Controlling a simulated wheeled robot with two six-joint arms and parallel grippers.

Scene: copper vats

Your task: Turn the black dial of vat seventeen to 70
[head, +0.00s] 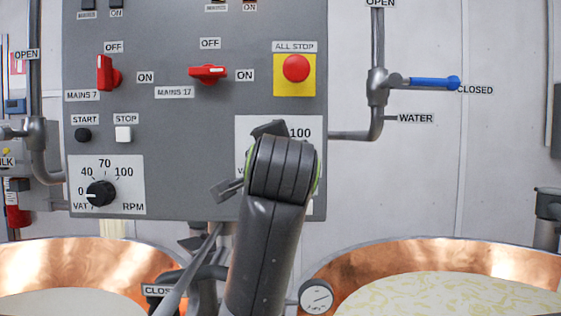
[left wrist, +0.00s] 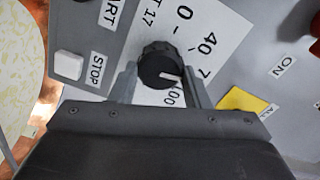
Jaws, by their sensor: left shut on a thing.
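The black dial of vat seventeen (left wrist: 158,62) shows in the left wrist view on its white scale plate (left wrist: 222,22), marked "17". My left gripper (left wrist: 160,68) has one finger on each side of the dial and is shut on it. The dial's white mark points right and slightly down in that view, roughly toward the 70 to 100 side. A finger partly covers the 70, so I cannot tell the exact setting. In the head view my left arm hides this dial and most of its plate (head: 300,121). My right gripper is not in view.
On the grey panel are the vat 7 dial (head: 100,193), red mains 7 switch (head: 106,73), red mains 17 switch (head: 207,73) and red all-stop button (head: 295,68). A blue-handled water valve (head: 432,83) is at right. Copper vats (head: 400,255) stand below.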

